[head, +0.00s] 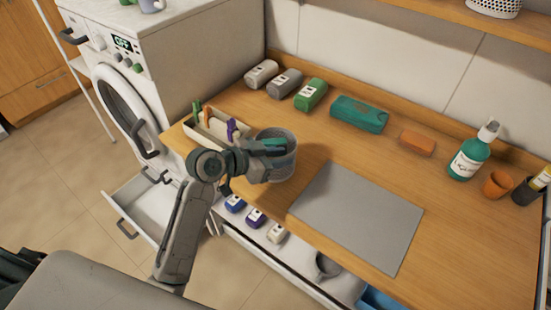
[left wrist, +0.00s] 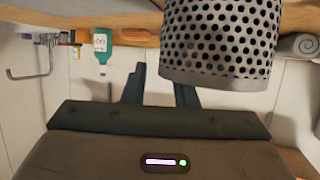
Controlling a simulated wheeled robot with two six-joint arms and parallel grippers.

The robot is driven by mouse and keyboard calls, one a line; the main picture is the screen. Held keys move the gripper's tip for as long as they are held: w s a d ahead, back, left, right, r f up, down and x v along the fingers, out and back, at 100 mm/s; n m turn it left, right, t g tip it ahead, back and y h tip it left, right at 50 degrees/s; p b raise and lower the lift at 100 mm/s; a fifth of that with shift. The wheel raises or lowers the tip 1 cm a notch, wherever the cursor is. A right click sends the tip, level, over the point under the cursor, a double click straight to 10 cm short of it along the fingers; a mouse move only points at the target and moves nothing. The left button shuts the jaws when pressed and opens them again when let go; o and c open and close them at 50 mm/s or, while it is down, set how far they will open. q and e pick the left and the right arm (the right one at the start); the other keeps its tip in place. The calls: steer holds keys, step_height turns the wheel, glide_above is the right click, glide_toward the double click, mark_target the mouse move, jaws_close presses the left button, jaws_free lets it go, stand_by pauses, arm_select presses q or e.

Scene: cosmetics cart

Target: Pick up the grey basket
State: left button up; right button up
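The grey perforated basket (head: 287,168) stands on the wooden counter (head: 345,148), beside the white caddy and left of the grey mat. My left gripper (head: 270,146) is at its rim, with a finger reaching over the basket's opening. In the left wrist view the basket (left wrist: 222,42) is large and close, and it covers part of one finger. The other finger is clear of it. The left gripper (left wrist: 160,92) has a visible gap between its fingers and is open. Whether a finger touches the basket cannot be told. My right gripper is not in view.
A white caddy (head: 207,133) with bottles stands close left of the basket. A teal bottle (head: 473,151) stands right. The grey mat (head: 357,215) is bare.

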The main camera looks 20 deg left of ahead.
arm_select(q)
jaws_close()
steer(key=shift+r, duration=0.1)
